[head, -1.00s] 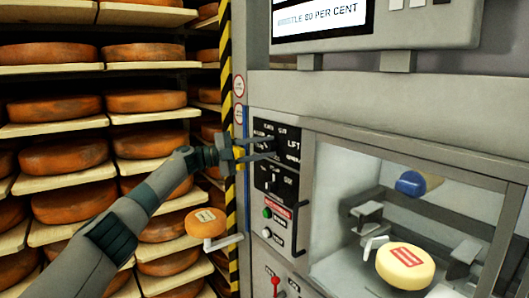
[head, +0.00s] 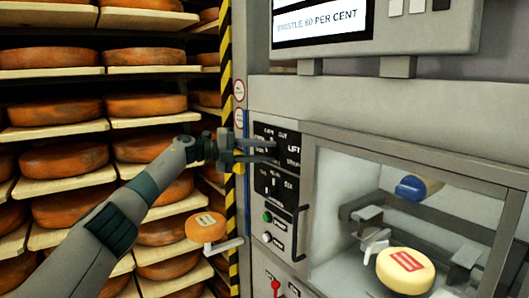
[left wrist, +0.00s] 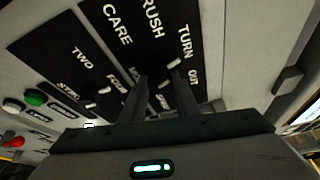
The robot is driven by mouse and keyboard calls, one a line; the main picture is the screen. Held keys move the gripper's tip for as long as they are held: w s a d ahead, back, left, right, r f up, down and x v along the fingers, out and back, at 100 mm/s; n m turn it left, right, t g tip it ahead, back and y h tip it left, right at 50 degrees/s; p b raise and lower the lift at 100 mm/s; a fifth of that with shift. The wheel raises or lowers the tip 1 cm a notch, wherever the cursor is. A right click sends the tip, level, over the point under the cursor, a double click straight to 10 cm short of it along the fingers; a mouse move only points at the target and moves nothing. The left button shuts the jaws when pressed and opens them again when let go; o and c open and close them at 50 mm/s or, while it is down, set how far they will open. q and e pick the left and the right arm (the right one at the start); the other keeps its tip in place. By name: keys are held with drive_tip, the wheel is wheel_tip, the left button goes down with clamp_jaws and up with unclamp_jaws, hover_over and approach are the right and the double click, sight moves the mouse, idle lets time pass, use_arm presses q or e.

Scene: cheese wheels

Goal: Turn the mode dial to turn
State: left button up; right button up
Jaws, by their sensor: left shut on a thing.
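The mode dial sits on the upper black panel (head: 291,137) of the machine, which has white lettering including LIFT. My left gripper (head: 268,151) reaches it from the left, shut on the dial at the panel's face; the fingers hide most of it. In the left wrist view the two fingers (left wrist: 155,98) stand at the panel, with the words BRUSH, CARE, TURN and OUT around them. A white mark (left wrist: 174,64) shows beside TURN. I cannot tell surely which word the dial points to. My right gripper is in neither view.
A lower black panel (head: 288,196) with another dial sits just below, above green and white buttons and a red lever (head: 276,285). A glazed chamber at right holds a pale cheese wheel (head: 388,279) and blue roller (head: 411,188). Shelves of orange wheels fill the left.

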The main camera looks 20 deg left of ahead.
use_arm(q)
drive_tip(key=shift+f, duration=0.1)
drive_tip(key=o, duration=1)
drive_tip(key=shift+s+a, duration=0.1)
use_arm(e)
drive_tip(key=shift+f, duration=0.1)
use_arm(q)
drive_tip(key=shift+s+a+b, duration=0.3)
drive_tip(key=shift+a+b, duration=0.1)
drive_tip(key=shift+a, duration=0.2)
drive_tip(key=shift+b+v, duration=2.3)
drive_tip(key=shift+v, duration=5.6)
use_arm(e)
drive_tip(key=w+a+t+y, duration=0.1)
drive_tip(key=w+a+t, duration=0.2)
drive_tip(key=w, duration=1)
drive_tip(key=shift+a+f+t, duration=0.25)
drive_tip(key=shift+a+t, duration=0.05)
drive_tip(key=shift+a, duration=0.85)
